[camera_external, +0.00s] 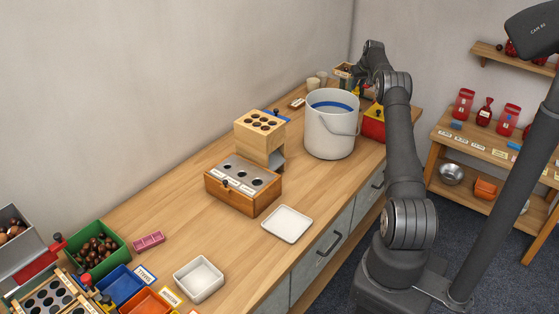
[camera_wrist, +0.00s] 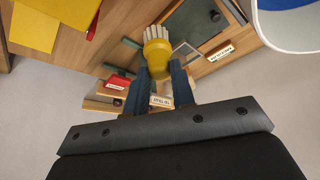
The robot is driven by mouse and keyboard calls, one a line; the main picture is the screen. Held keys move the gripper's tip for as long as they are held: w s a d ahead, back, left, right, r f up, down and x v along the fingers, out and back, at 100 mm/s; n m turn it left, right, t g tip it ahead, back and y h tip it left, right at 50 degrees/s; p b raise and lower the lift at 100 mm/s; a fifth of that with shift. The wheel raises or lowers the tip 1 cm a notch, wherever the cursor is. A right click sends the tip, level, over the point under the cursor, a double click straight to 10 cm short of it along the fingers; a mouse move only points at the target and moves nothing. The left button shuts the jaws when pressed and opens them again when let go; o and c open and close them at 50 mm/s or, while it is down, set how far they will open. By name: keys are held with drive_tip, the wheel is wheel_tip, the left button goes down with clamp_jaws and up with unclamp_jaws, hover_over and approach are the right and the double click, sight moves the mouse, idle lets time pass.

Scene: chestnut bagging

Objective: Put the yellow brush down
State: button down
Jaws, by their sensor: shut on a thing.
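The yellow brush (camera_wrist: 157,57) has a rounded yellow body and pale bristles. In the wrist view it sits between the two dark fingers of my gripper (camera_wrist: 161,76), which is shut on it. The bristles point away from my gripper, toward the wooden bench (camera_wrist: 130,20). I cannot tell whether they touch the surface. In the external view my gripper is at the far end of the bench (camera_external: 215,160), beyond the white bucket (camera_external: 330,138), and my arm partly hides it.
A red bin (camera_external: 374,122) stands beside the bucket, close to my arm. Small cups (camera_external: 313,84) and a wooden box (camera_external: 343,70) stand at the bench's far end. A wooden block with holes (camera_external: 260,123) and a white tray (camera_external: 287,224) stand nearer.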

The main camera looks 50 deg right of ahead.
sight(358, 86)
wheel_tip(358, 86, up, 8)
drive_tip(key=shift+f, duration=0.1)
drive_tip(key=s+a+r, duration=0.3)
drive_tip(key=a, duration=0.4)
drive_tip(key=s+a+r, duration=0.2)
drive_tip(key=s+a, duration=0.1)
drive_tip(key=a, duration=0.4)
drive_tip(key=s+a+f, duration=0.2)
drive_tip(key=s+a, duration=0.6)
drive_tip(key=a, duration=0.4)
drive_tip(key=s+a+f, duration=0.3)
drive_tip(key=s+a, duration=0.5)
drive_tip(key=a, duration=0.5)
wheel_tip(358, 86, down, 11)
drive_tip(key=shift+w+a+f, duration=0.85)
drive_tip(key=shift+w+f, duration=0.9)
drive_tip(key=shift+f, duration=0.1)
drive_tip(key=shift+w+a+f, duration=0.8)
drive_tip(key=shift+w+f, duration=0.95)
drive_tip(key=shift+f, duration=0.05)
drive_tip(key=shift+w+a+f, duration=0.85)
drive_tip(key=shift+w+f, duration=0.9)
drive_tip(key=shift+f, duration=0.1)
